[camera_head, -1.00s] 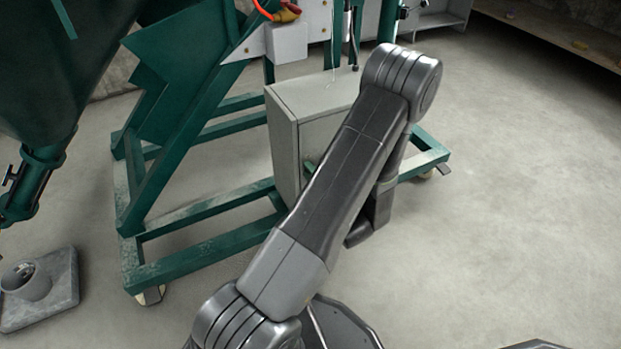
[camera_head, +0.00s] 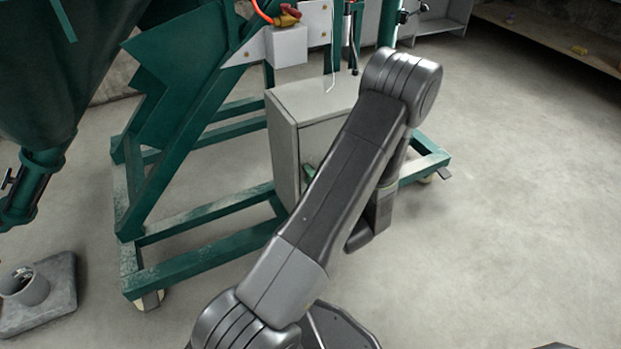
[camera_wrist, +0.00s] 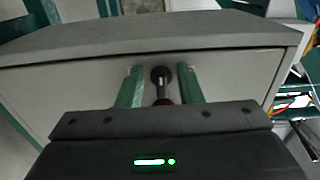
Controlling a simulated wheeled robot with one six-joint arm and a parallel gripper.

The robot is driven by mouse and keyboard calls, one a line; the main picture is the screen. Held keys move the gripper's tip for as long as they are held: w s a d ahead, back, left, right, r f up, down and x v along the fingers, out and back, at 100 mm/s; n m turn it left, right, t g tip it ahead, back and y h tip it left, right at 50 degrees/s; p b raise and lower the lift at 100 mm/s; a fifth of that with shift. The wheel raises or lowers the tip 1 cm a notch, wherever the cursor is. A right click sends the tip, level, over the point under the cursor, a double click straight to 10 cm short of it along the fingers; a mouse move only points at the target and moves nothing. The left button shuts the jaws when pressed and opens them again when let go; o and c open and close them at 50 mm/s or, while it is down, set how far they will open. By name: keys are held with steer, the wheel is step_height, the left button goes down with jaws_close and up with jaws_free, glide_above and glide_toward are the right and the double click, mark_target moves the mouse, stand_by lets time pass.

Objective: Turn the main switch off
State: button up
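The grey control cabinet (camera_head: 284,150) stands inside the green frame in the head view. Its front face (camera_wrist: 60,95) and top edge fill much of the wrist view. A black knob (camera_wrist: 161,76) with a red part below it, apparently the main switch, shows on or before that face. My gripper (camera_wrist: 160,74) is open, with one green finger on each side of the knob and a visible gap on both sides. In the head view my arm hides the switch and most of my gripper; only a bit of green finger (camera_head: 309,171) shows.
The green machine frame (camera_head: 200,262) on castors surrounds the cabinet. A green hopper (camera_head: 70,70) is at the left, with a grey bucket (camera_head: 28,288) on a slab below. Cables (camera_wrist: 290,100) hang right of the cabinet. The floor at right is clear.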

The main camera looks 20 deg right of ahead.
steer(key=s+d+p, duration=0.1)
steer(key=s+p, duration=0.2)
steer(key=s, duration=1)
steer(key=shift+s, duration=0.4)
steer(key=w+a+b, duration=0.1)
steer(key=w+b, duration=0.2)
steer(key=w, duration=1)
steer(key=shift+w, duration=0.4)
